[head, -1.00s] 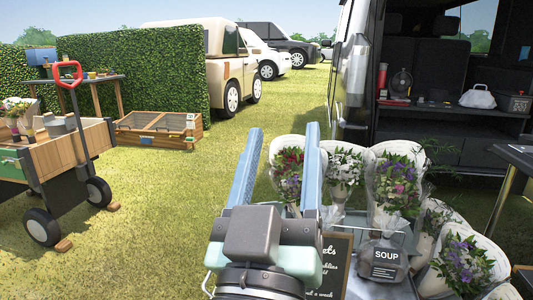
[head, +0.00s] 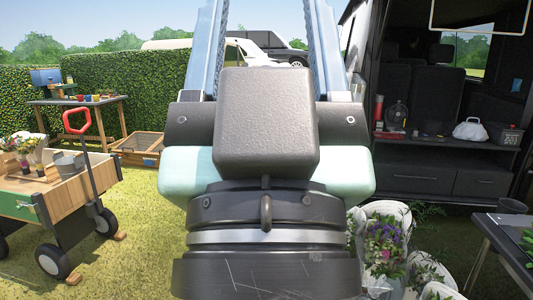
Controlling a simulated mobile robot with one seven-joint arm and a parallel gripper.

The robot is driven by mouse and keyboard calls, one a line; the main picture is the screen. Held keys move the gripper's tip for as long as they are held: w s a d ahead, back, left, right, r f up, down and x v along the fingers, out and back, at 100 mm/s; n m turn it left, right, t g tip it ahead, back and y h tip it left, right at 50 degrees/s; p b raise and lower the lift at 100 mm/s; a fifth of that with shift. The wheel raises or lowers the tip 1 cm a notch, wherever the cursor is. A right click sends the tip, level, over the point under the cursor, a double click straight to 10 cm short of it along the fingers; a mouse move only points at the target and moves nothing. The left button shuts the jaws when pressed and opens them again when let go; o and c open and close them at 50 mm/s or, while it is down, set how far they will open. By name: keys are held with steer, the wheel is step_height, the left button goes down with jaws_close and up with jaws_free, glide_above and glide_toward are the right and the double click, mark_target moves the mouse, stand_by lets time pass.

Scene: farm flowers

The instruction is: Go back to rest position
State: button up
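My gripper (head: 267,30) fills the middle of the head view, raised close to the camera with its fingers pointing up. Its two blue fingers stand wide apart, and nothing shows between them except the hedge and vehicles far behind. The fingertips run up to the top edge of the picture. The gripper's body hides the middle of the grass and part of the flower display.
Wrapped bouquets (head: 385,245) stand at the lower right, partly hidden. A dark table (head: 488,225) is at the right edge, before an open van (head: 440,160). A wooden cart (head: 75,195) with a red handle stands left. Open grass (head: 145,240) lies between.

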step_height(320, 180, up, 21)
steer(key=p, duration=1.8)
steer(key=shift+f+p, duration=0.15)
steer(key=shift+p, duration=0.25)
